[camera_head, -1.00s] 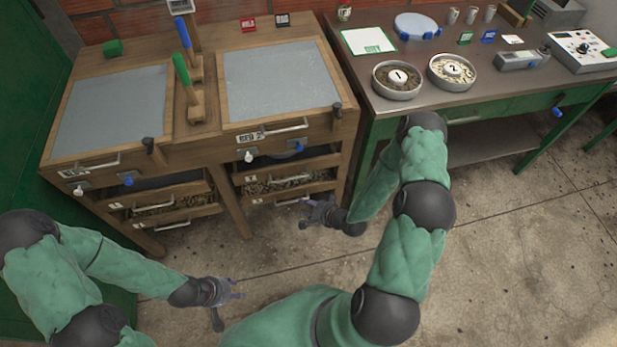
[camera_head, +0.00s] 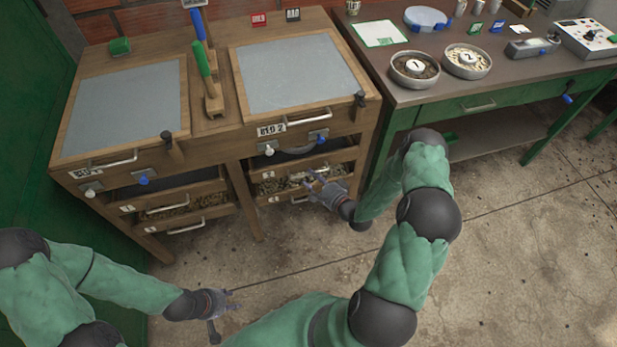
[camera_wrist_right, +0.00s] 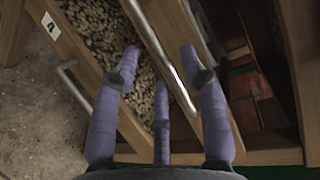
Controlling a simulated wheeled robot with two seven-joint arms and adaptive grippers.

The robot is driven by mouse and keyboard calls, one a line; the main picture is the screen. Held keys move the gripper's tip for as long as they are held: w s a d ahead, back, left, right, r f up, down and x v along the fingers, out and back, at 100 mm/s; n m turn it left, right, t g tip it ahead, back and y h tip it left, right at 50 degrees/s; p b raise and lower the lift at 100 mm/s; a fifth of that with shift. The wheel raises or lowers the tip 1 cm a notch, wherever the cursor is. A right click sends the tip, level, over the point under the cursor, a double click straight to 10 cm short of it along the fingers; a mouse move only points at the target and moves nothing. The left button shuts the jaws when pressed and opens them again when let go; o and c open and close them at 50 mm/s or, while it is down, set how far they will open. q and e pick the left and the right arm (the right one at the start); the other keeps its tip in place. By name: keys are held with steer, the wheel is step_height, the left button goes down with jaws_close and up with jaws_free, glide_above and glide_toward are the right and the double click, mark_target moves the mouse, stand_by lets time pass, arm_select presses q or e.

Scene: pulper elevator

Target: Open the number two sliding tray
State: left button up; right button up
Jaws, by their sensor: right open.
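The wooden cabinet's right section carries a label reading BED 2 (camera_head: 271,130). Below it are an upper tray (camera_head: 267,187) and a lower tray (camera_head: 273,199), each with a small label too small to read in the head view. In the wrist view the lower tray's label (camera_wrist_right: 50,25) reads 4, and a metal handle (camera_wrist_right: 152,45) on the upper front runs between my fingers. My right gripper (camera_head: 314,180) is open at these tray fronts; its spread fingers also show in the wrist view (camera_wrist_right: 160,68). My left gripper (camera_head: 232,300) is open and empty, low before the cabinet.
The left section has trays with handles (camera_head: 184,227) and a blue knob (camera_head: 144,181). A dark-topped green table (camera_head: 390,110) with two numbered bowls (camera_head: 414,67) stands at the right. The concrete floor (camera_head: 480,270) at front right is clear.

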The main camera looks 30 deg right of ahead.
arm_select(q)
steer(key=shift+f+b, duration=0.35)
steer(key=shift+f, duration=0.15)
arm_select(e)
steer(key=shift+x, duration=1.45)
jaws_close()
